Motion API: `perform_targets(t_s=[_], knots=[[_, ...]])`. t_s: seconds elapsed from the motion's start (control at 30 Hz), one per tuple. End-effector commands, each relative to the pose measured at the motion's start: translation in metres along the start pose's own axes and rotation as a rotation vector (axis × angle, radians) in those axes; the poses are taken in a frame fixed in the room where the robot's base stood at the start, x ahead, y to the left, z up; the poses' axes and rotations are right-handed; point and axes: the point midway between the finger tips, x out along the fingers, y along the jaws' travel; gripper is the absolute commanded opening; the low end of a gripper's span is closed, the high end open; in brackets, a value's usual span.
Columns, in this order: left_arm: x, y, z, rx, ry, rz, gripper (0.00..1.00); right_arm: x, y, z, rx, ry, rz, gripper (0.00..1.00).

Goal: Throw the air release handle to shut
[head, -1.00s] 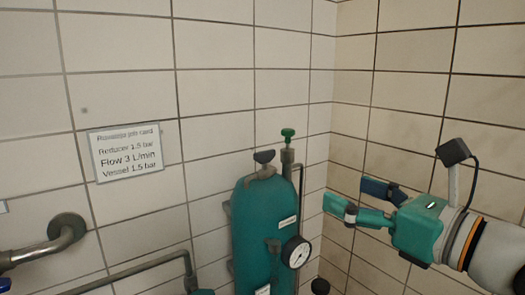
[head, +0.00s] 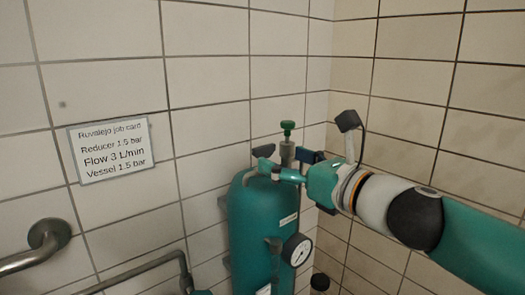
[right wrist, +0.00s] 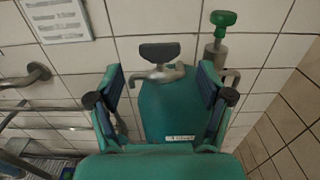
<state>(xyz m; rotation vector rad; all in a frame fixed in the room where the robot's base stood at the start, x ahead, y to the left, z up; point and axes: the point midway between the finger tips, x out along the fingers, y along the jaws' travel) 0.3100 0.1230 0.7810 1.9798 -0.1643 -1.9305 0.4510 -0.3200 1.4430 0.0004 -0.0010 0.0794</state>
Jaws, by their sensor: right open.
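A teal vessel (head: 252,215) stands in front of the tiled wall, with a dark handle (head: 264,151) on a grey fitting at its top. Beside it a green knob (head: 288,127) tops an upright metal valve stem. I cannot tell for certain which is the air release handle. My right gripper (head: 284,167) is open at the vessel's top, near the dark handle and partly hiding the stem. In the right wrist view the dark handle (right wrist: 160,52) shows beyond the gap between my open fingers, and the green knob (right wrist: 222,19) lies right of them. My left gripper is out of view.
A pressure gauge (head: 296,250) sits on the vessel's front right. A job card (head: 111,148) hangs on the wall. Grey pipes (head: 140,271) run at the lower left.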

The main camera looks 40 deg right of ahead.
Motion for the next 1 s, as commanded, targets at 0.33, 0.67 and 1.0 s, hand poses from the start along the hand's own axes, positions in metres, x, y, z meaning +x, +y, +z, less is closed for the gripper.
perform_targets(t_s=[0.33,0.67,1.0], knots=[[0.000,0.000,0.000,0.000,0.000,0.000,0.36,0.051,0.000,-0.001,0.000,0.002,-0.001,0.79],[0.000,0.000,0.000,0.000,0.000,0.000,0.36,0.061,-0.001,0.000,0.000,0.001,-0.002,0.79],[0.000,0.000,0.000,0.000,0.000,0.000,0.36,0.061,-0.001,-0.001,0.000,0.001,-0.003,0.49]])
